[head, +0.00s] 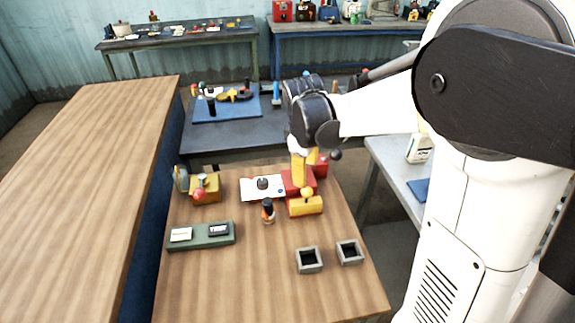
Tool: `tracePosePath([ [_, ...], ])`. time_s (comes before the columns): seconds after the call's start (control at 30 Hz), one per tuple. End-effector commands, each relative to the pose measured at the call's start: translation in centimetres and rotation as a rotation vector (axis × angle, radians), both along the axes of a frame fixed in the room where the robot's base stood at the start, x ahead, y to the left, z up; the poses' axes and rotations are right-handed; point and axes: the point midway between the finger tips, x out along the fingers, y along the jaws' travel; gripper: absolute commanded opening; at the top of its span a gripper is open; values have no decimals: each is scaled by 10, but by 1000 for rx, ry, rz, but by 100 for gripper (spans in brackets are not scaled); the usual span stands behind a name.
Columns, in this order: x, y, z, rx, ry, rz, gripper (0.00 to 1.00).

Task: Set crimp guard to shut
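A red device with yellow parts (299,182) stands at the back right of the near wooden table; I cannot tell for certain which part is the crimp guard. A yellow block with a round knob (306,206) is at its front. An upright yellow piece rises at its back, below my wrist. My arm reaches in from the right, and my gripper (301,150) is over the device, pointing down. Its fingers are mostly hidden by the dark wrist and too small to read. Whether it touches the device cannot be told.
On the same table are a white plate with a dark knob (262,184), a small dark-and-orange upright piece (268,210), a brass-coloured device (205,188), a green tray (202,236) and two grey square holders (309,260). The front left of the table (215,285) is clear.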

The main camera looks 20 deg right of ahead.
Motion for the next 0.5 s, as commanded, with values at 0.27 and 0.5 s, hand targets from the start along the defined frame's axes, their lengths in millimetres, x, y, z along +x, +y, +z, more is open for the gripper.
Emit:
tracePosePath([
  [0.27, 7, -5, -31, -4, 13, 15, 55],
  [0.5, 13, -12, -79, -3, 12, 13, 55],
])
